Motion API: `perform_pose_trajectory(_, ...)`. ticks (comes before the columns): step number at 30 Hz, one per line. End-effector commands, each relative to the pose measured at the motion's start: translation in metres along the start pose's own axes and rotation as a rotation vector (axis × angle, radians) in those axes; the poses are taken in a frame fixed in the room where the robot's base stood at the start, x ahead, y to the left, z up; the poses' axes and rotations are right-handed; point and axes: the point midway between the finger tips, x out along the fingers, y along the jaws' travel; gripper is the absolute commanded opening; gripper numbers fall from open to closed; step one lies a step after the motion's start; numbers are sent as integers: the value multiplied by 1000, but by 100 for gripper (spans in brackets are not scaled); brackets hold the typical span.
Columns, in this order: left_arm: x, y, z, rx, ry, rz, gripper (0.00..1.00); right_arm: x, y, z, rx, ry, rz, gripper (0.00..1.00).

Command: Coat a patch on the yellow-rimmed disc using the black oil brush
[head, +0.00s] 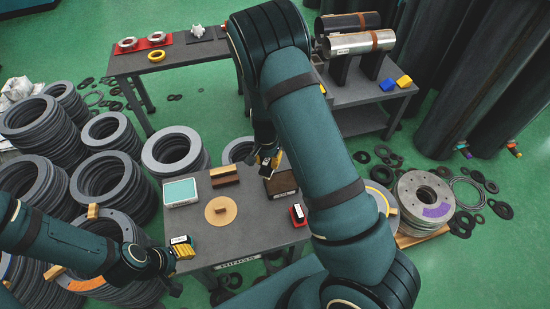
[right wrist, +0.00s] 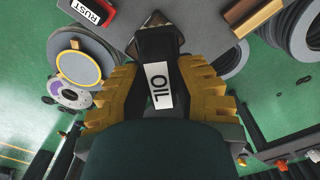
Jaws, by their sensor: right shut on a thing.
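My right gripper (right wrist: 158,95) has yellow fingers shut on the black oil brush (right wrist: 158,45), whose white label reads OIL. In the head view the right gripper (head: 266,160) hangs over the back right of the small grey table. The yellow-rimmed disc (right wrist: 78,68) shows grey-faced in the right wrist view, apart from the brush.
The small table (head: 240,238) bears a teal-topped tray (head: 181,192), a tan round board (head: 221,210), a brown block (head: 225,175), a dark holder (head: 283,184) and a red RUST-labelled item (right wrist: 95,12). Stacks of grey rings (head: 105,135) stand left. A flanged cylinder (head: 425,197) stands right.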

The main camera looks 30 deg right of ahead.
Motion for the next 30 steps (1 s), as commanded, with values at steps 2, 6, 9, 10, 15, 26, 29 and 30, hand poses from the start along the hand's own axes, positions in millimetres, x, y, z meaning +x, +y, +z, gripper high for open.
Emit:
perform_pose_trajectory(2,-12,5,-4,-2,7,0,47,21,10,-23,230,-3,7,0)
perform_pose_trajectory(6,-22,8,-8,-4,15,-1,47,55,22,-49,556,-4,2,0)
perform_pose_trajectory(9,-25,10,-9,-6,19,-1,47,70,28,-59,695,-6,-2,0)
perform_pose_trajectory(10,-25,10,-10,-6,19,-2,47,74,29,-60,721,-6,-2,0)
perform_pose_trajectory(15,-23,9,-9,-6,19,-2,47,83,31,-63,775,-7,-5,0)
perform_pose_trajectory(26,-4,2,-1,-1,2,0,47,112,31,-63,770,-7,-4,0)
perform_pose_trajectory(29,2,-1,2,1,-5,1,47,122,30,-63,769,-7,-5,0)
perform_pose_trajectory(30,4,-2,4,1,-7,1,47,126,30,-63,769,-7,-5,0)
